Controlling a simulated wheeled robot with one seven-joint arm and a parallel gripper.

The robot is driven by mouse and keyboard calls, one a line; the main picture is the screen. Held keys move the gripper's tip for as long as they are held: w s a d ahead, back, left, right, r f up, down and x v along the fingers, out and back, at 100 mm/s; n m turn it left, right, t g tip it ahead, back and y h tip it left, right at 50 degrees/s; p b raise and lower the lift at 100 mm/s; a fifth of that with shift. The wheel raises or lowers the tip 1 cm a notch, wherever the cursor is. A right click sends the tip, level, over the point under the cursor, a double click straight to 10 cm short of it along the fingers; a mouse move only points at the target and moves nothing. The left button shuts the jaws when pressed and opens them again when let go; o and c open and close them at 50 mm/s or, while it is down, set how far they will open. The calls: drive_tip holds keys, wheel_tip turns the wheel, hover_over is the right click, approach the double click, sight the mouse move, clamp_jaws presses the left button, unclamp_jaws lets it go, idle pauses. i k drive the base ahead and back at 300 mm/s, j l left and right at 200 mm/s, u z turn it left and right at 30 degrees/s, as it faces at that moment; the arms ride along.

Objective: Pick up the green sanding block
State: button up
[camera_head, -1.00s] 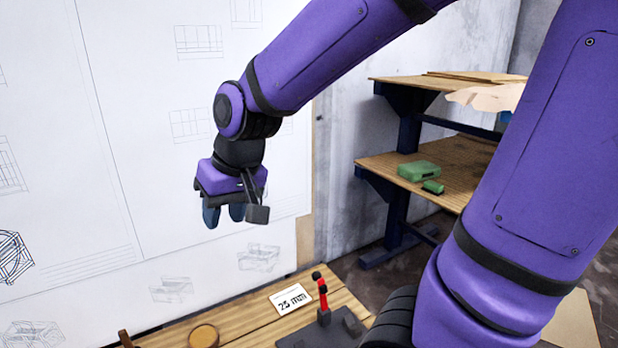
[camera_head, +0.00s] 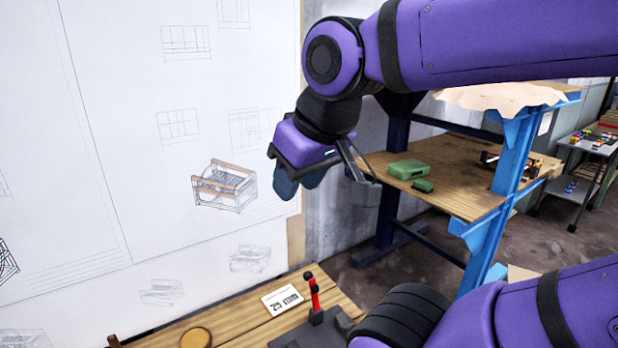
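Two green things lie on the middle shelf of the wooden rack: a larger green box-shaped case (camera_head: 407,169) and a smaller dark green block (camera_head: 422,186) just in front of it. The smaller one looks like the sanding block, but it is too small in the picture to be sure. My gripper (camera_head: 300,188) hangs in front of the whiteboard, to the left of the shelf and apart from both green things.
The shelf (camera_head: 460,190) has blue posts (camera_head: 510,165) and bare wood around the green things. A wooden bench (camera_head: 245,318) in front carries a "25 mm" card (camera_head: 282,299) and a red-handled tool (camera_head: 314,295). A whiteboard (camera_head: 100,120) fills the left.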

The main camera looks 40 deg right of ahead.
sight(420, 184)
drive_tip(key=k+z, duration=0.1)
drive_tip(key=z, duration=0.85)
drive_tip(key=k+z, duration=0.1)
drive_tip(key=z, duration=0.35)
drive_tip(key=k+l+z, duration=0.1)
drive_tip(key=z, duration=0.35)
drive_tip(key=u, duration=1.65)
drive_tip(key=z, duration=1.65)
drive_tip(key=i+l+u, duration=0.1)
drive_tip(key=l, duration=0.2)
drive_tip(key=i+l+u, duration=0.15)
drive_tip(key=l, duration=0.2)
drive_tip(key=i+l+u, duration=0.1)
drive_tip(key=l, duration=0.25)
drive_tip(key=i+l+u, duration=0.1)
drive_tip(key=l, duration=0.3)
drive_tip(key=i, duration=0.1)
